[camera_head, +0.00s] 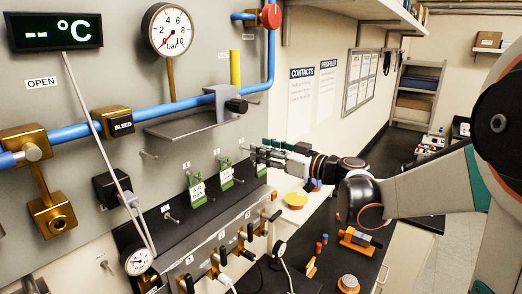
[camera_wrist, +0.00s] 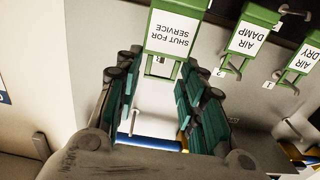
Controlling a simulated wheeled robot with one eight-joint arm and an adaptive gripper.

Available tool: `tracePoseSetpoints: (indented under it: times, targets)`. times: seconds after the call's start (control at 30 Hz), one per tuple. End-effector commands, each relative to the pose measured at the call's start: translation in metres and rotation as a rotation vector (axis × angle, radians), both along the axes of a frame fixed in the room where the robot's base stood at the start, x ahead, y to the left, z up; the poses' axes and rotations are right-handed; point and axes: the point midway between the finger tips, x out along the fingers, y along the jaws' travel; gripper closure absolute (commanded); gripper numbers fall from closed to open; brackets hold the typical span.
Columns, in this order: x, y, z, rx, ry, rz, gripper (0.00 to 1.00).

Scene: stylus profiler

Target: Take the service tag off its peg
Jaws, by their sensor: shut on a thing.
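The service tag (camera_wrist: 172,36) is a green plate with a white label reading "SHUT FOR SERVICE", upside down in the wrist view. Its narrow green loop end points toward my gripper (camera_wrist: 160,65), whose teal-padded fingers stand either side of that end, shut on the tag. In the head view my gripper (camera_head: 256,154) is at the panel, at the right end of the tag row; a little green of the service tag (camera_head: 261,170) shows below the fingers.
The "AIR DAMP" tag (camera_wrist: 247,38) and "AIR DRY" tag (camera_wrist: 302,57) hang beside it on pegs marked 2 and 1. A bare peg (camera_head: 149,155) sticks out of the panel. A metal shelf (camera_head: 192,124) juts out above the tags; valve handles (camera_head: 240,252) stand below.

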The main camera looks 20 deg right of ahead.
Motion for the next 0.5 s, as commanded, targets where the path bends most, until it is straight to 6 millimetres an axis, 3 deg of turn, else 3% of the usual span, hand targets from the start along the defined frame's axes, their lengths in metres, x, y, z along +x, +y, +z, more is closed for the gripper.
tracePoseSetpoints:
  times: [0.5]
  targets:
    - [-0.023, -0.017, 0.000, 0.000, 0.000, -0.002, 1.00]
